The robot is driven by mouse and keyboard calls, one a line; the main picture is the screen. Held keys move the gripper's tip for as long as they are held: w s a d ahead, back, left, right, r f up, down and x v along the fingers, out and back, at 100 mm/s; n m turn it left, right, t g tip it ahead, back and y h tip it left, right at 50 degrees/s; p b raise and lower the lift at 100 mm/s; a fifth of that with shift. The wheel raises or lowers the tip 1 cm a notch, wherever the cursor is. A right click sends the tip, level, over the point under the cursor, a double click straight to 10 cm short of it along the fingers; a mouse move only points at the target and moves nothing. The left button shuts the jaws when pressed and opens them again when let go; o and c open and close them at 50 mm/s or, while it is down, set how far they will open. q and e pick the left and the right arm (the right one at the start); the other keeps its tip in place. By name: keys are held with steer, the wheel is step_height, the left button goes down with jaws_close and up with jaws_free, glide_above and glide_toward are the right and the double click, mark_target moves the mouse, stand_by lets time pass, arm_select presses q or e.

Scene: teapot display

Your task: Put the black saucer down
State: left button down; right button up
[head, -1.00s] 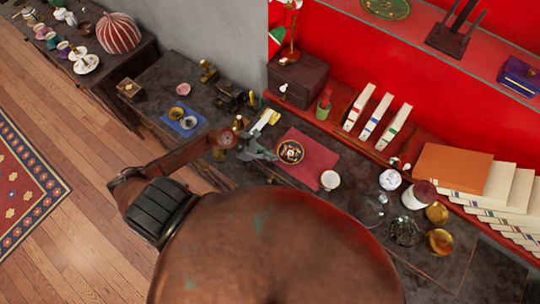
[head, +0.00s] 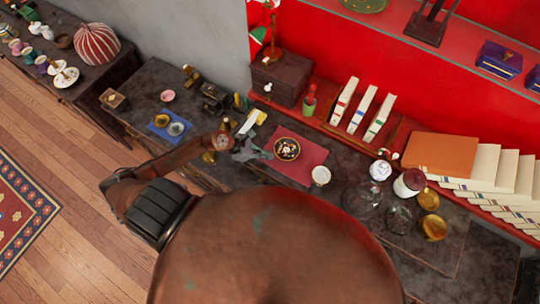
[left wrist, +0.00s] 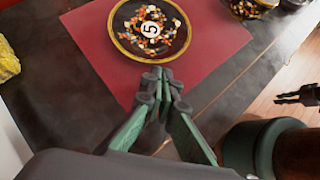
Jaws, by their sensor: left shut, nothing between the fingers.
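The black saucer (head: 287,149) lies flat on the red mat (head: 312,160), on the dark table. In the left wrist view the saucer (left wrist: 151,28) has a gold rim, a multicoloured pattern and a white "5" disc, and the mat (left wrist: 210,65) surrounds it. My left gripper (head: 262,154) is just left of the saucer in the head view. In the left wrist view its fingertips (left wrist: 160,76) are together, empty, and a little short of the saucer's near rim. My right gripper cannot be made out in the head view; a dark gripper-like shape shows at the right edge of the left wrist view.
A white cup (head: 321,175) stands by the mat's right corner. Glass dishes (head: 362,201), gold bowls (head: 432,228) and a white jar (head: 409,183) stand farther right. A blue mat (head: 171,127) with small bowls lies to the left. Books (head: 362,110) stand behind.

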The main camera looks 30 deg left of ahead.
arm_select(q)
steer(key=s+a+b, duration=0.1)
steer(key=s+a, duration=0.1)
steer(key=a, duration=0.1)
steer(key=shift+s+r, duration=0.15)
steer(key=shift+s, duration=0.25)
steer(key=b+v, duration=0.1)
steer(key=v, duration=0.8)
steer(key=shift+w+d+r, duration=0.15)
steer(key=shift+w+r, duration=0.05)
